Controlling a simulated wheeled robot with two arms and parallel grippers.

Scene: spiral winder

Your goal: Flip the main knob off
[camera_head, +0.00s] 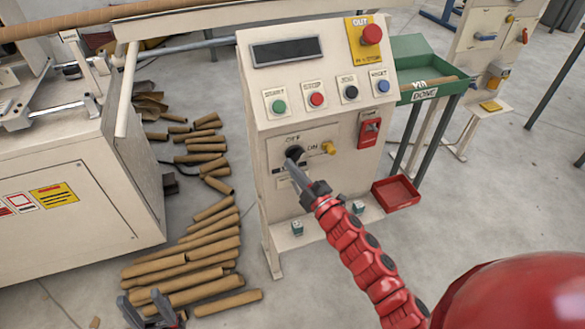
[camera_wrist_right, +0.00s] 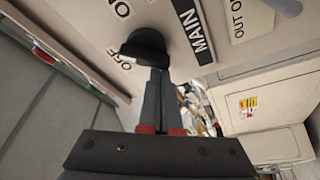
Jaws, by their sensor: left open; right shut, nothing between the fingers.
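The main knob (camera_head: 295,153) is a black rotary knob on the front of the cream control cabinet, below the row of buttons, with OFF and ON lettering beside it. In the right wrist view the knob (camera_wrist_right: 148,45) shows next to a black MAIN label (camera_wrist_right: 192,30) and OFF lettering (camera_wrist_right: 119,61). I cannot tell exactly which mark it points at. My right gripper (camera_head: 293,164) is shut and empty, its fingertips (camera_wrist_right: 157,72) at the knob's lower edge, seemingly touching it. My left gripper (camera_head: 150,299) is open and empty at the bottom left, away from the cabinet.
A yellow knob (camera_head: 328,148) sits just right of the main knob. Push buttons (camera_head: 317,99) and a red emergency stop (camera_head: 372,34) are above. A red tray (camera_head: 396,193) and green bin (camera_head: 420,66) stand right. Cardboard tubes (camera_head: 190,270) litter the floor left.

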